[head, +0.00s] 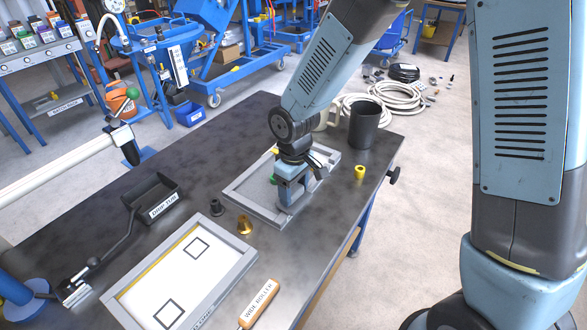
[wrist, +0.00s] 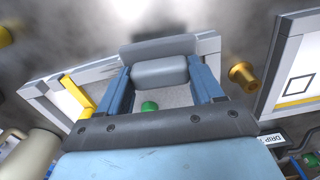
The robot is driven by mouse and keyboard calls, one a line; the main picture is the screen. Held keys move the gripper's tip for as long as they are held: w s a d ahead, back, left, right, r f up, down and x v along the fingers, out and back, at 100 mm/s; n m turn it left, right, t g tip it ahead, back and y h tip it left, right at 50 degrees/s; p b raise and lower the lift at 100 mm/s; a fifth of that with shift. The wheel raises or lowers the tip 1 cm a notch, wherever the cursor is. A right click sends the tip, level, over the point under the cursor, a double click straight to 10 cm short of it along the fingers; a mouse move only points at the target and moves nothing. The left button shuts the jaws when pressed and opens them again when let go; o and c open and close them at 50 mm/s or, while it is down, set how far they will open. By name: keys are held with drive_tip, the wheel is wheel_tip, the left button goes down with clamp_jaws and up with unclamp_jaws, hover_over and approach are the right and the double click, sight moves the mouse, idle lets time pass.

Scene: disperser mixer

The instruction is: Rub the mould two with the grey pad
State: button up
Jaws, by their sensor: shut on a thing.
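My gripper (head: 289,200) points down over a grey-framed, shallow mould (head: 240,200) in the middle of the table. In the wrist view, its blue fingers (wrist: 163,82) are shut on a grey block-like pad (wrist: 160,71). The pad is at the mould's near side; I cannot tell whether it touches the surface. The mould's frame also shows in the wrist view (wrist: 75,84). A second framed mould (head: 233,269), with a white face and two black square outlines, lies nearer to the left. I cannot read which mould is number two.
A brass part (head: 244,225) and a dark grey part (head: 216,207) stand between the moulds. A yellow cylinder (head: 360,172) and dark mug (head: 364,126) are to the right. The back left tabletop is clear.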

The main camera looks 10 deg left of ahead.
wheel_tip(320, 180, up, 2)
drive_tip(key=shift+w+a, duration=0.15)
drive_tip(key=shift+r, duration=2.8)
drive_tip(key=shift+d+r, duration=0.15)
drive_tip(key=shift+d, duration=0.05)
